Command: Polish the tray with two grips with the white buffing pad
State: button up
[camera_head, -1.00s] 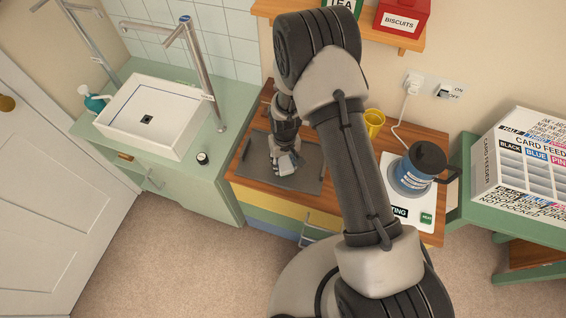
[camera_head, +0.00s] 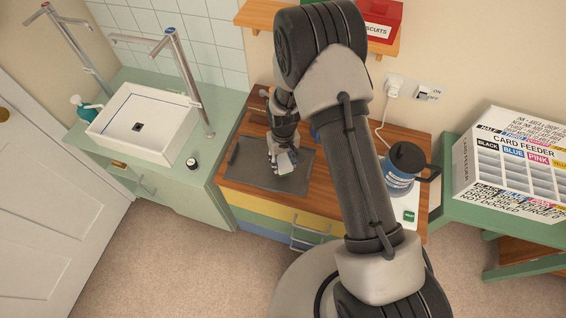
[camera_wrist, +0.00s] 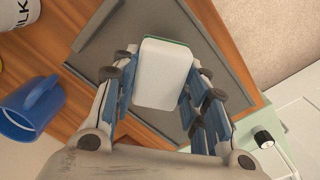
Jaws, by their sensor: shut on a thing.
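The tray (camera_head: 252,176) is a flat dark grey rectangle lying on the wooden worktop. A dark raised grip (camera_head: 233,153) shows at its left end. My gripper (camera_head: 284,154) is over the right half of the tray, pointing down, and is shut on the white buffing pad (camera_head: 286,163). In the wrist view the pad (camera_wrist: 163,76) is a white block with a thin green edge, held between the fingers above the tray (camera_wrist: 118,38). The pad hides part of the tray. I cannot tell whether pad and tray touch.
A blue mug (camera_wrist: 32,108) and a container lettered MILK (camera_wrist: 14,22) stand beside the tray. A blue jug with a dark lid (camera_head: 402,172) stands at the worktop's right. A sink (camera_head: 142,124) is on the left counter. A card feeder box (camera_head: 510,165) is far right.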

jog(key=shift+r+p, duration=0.6)
jog(key=shift+r, duration=0.8)
